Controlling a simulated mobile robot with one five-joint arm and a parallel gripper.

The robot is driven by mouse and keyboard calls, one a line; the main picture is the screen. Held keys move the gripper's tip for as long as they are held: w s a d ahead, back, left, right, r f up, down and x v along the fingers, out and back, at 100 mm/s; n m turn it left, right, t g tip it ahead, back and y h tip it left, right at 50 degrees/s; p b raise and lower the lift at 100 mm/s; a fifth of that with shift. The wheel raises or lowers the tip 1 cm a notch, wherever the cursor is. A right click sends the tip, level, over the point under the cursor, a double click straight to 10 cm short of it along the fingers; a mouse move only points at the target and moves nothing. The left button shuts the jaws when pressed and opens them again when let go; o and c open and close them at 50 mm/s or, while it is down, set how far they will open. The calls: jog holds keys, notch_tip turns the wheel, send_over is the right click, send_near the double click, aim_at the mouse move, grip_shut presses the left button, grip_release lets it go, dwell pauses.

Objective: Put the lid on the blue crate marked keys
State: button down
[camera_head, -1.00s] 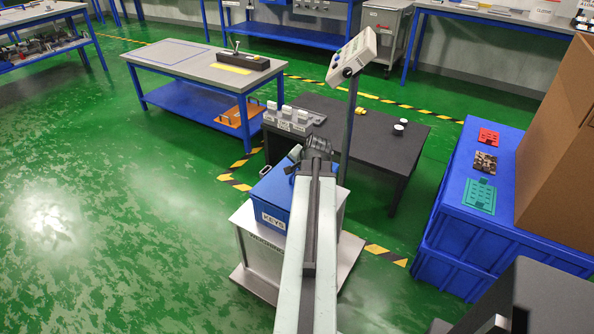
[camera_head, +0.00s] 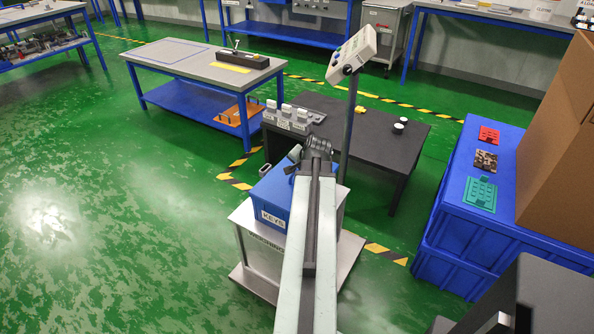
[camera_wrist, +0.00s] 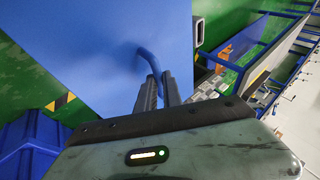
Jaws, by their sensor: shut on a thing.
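The blue crate marked KEYS (camera_head: 272,219) stands on a grey weighing stand, its label facing me. My arm reaches over it and hides the right part of its top. In the wrist view my gripper (camera_wrist: 160,82) is shut on a curved blue handle (camera_wrist: 147,60). The handle rises from a broad flat blue surface (camera_wrist: 85,45), which looks like the lid. A grey side handle (camera_wrist: 198,32) shows at the right edge of the blue. I cannot tell whether the lid rests on the crate or is just above it.
A display on a post (camera_head: 353,55) rises close behind my arm. A dark low table (camera_head: 370,150) with small weights stands behind the crate. Stacked blue bins (camera_head: 455,225) and a cardboard box (camera_head: 560,150) stand at the right. The floor at the left is clear.

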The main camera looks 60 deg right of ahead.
dwell(0.3)
jog(key=c, duration=1.4)
grip_release()
jog(key=o, duration=0.5)
jog(key=shift+s, duration=0.1)
notch_tip(320, 180, up, 7)
jog(key=p, duration=0.7)
